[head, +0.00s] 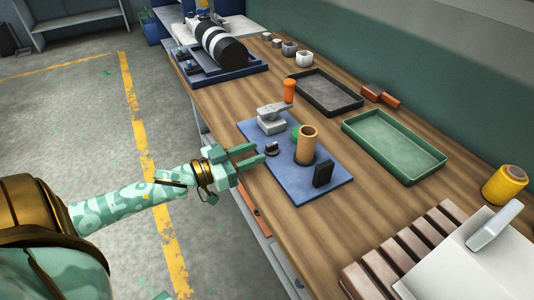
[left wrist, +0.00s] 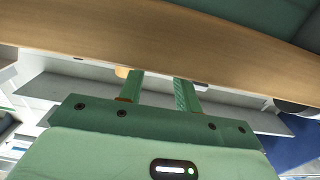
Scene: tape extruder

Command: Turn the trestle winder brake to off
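A blue base plate (head: 300,190) lies on the wooden bench. It carries a grey bracket (head: 272,122) with an orange handle (head: 289,90), a small black knob (head: 271,149), a tan upright cylinder (head: 306,146) and a black upright block (head: 322,174). A black-and-white roll (head: 218,44) lies on a blue stand (head: 240,74) at the far end. I cannot tell which part is the winder brake. My left gripper (head: 254,156) is open and empty by the plate's left edge, close to the black knob. Its parted fingers show in the left wrist view (left wrist: 160,90). My right gripper is not seen.
A dark tray (head: 318,105) and a green tray (head: 372,148) lie behind the plate. A slatted rack (head: 405,255), a white box (head: 475,265) and a yellow spool (head: 504,185) stand at the right. The bench front edge runs beside my left gripper.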

